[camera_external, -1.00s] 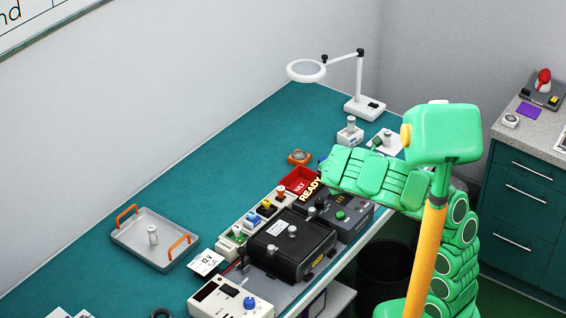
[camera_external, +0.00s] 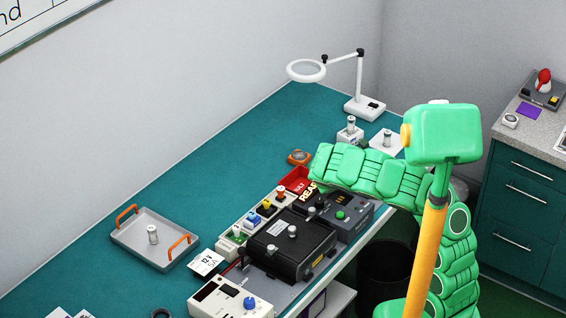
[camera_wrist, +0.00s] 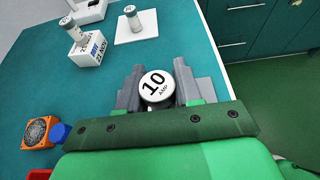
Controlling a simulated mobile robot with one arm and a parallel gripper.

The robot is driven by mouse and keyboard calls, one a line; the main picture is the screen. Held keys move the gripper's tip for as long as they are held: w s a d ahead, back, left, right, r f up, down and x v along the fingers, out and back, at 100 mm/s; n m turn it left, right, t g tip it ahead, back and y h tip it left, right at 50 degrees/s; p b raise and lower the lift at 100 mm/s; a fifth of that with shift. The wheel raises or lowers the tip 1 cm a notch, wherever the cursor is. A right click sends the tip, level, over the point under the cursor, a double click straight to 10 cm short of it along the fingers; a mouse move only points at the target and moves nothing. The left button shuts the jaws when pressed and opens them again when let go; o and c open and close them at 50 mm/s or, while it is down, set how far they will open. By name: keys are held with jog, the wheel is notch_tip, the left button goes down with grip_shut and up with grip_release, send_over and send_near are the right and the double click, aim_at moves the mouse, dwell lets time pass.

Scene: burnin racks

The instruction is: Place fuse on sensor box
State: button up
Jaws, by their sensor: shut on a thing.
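My gripper (camera_wrist: 157,85) is shut on a fuse (camera_wrist: 157,86) with a round white end marked "10 AMP". The fuse sits between the grey fingers, its end facing the wrist camera; no surface shows touching it. In the external view my arm hides the gripper and the held fuse. A white box (camera_wrist: 92,43) with a printed label carries an upright fuse (camera_wrist: 76,28); the box also shows in the external view (camera_external: 350,138). Another fuse (camera_wrist: 133,18) stands on a white card (camera_wrist: 146,28). I cannot tell which item is the sensor box.
An orange block (camera_wrist: 38,133) with a round grille lies left of the gripper. A black case (camera_external: 290,247), a red bin (camera_external: 294,178) and a metal tray (camera_external: 132,241) holding a fuse are on the bench. A magnifier lamp (camera_external: 365,108) stands behind.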

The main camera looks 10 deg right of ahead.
jog(key=shift+w+f, duration=0.25)
jog(key=shift+f, duration=1.55)
jog(key=shift+f, duration=0.1)
jog(key=o, duration=1)
jog(key=shift+o, duration=0.2)
jog(key=shift+s+a+r, duration=0.1)
jog(key=shift+a+r, duration=0.1)
jog(key=v, duration=1.1)
jog(key=shift+s, duration=0.2)
jog(key=shift+a+r, duration=0.15)
